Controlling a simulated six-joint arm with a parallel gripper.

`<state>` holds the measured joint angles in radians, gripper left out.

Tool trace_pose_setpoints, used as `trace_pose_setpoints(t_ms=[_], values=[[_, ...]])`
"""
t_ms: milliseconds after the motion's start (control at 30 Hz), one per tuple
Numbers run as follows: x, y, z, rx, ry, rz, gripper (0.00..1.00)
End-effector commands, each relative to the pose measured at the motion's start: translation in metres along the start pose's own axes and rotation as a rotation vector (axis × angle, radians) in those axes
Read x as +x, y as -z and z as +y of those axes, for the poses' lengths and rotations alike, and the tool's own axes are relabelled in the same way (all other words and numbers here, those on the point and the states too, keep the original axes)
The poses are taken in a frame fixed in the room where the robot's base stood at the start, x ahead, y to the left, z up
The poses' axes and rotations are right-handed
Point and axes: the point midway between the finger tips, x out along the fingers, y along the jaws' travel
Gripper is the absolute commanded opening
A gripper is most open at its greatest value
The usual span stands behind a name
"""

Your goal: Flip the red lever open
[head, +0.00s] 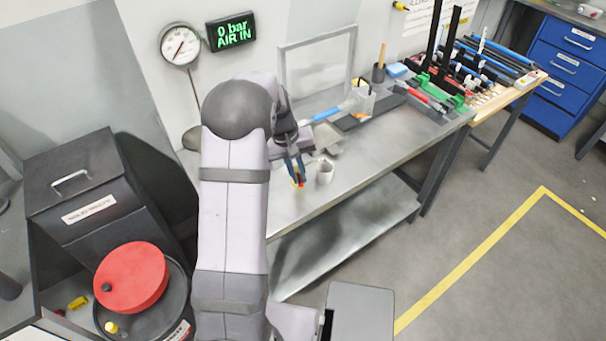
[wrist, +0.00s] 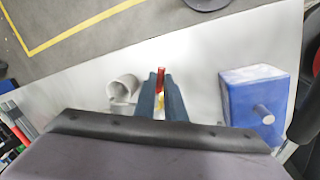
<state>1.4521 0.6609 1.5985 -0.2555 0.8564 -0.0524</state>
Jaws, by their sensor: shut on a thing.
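The red lever (wrist: 161,77) shows in the wrist view as a small upright red piece between my gripper's fingertips, with a bit of yellow (wrist: 160,104) below it. My gripper (wrist: 161,88) is shut on the red lever. In the head view, my gripper (head: 297,172) is low over the steel workbench (head: 290,213), with red and yellow at its fingertips. The body that the lever sits on is mostly hidden by the fingers, so I cannot tell the lever's angle.
A white cup (head: 325,172) stands close to the right of my gripper. A blue box (wrist: 253,95) with a peg is at the right in the wrist view. A gauge (head: 180,45) and a sign reading "0 bar AIR IN" (head: 231,32) are at the wall. Tools (head: 440,90) lie farther right.

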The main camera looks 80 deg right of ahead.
Motion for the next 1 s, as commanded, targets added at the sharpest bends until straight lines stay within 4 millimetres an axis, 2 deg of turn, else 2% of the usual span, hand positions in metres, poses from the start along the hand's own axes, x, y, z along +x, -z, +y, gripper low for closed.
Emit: trace_pose_setpoints(t_ms=[600,1000], values=[[-0.008,0.015,-0.029,0.574,0.001,-0.110,0.00],[-0.011,0.029,-0.041,0.917,0.001,-0.178,0.00]])
